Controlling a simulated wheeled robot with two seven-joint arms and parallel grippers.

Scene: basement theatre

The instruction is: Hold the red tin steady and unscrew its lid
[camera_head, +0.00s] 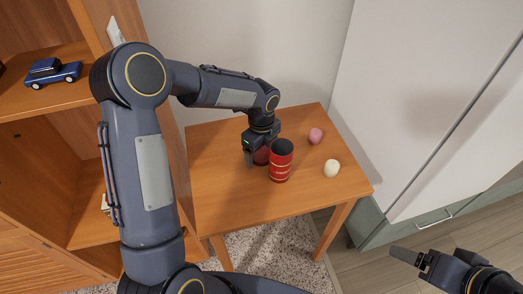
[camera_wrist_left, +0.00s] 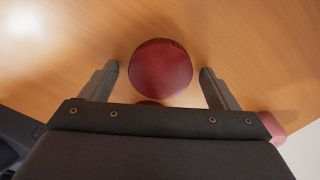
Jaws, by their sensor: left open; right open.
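The red tin (camera_head: 281,168) stands upright on the small wooden table, with a dark top and pale lettering. My left gripper (camera_head: 262,157) is just left of it, pointing down, with its fingers apart. A dark red rounded thing (camera_head: 262,155) shows beside the tin, partly hidden by the gripper and tin. In the left wrist view, a dark-rimmed round red face (camera_wrist_left: 160,67) lies between the open fingers, apart from both; I cannot tell whether it is the tin's lid. My right gripper (camera_head: 408,256) is open and empty at lower right, away from the table.
A wooden shelf (camera_head: 60,105) with a blue toy car (camera_head: 53,71) stands at left. A white cabinet (camera_head: 420,90) is at right. The table's front is clear.

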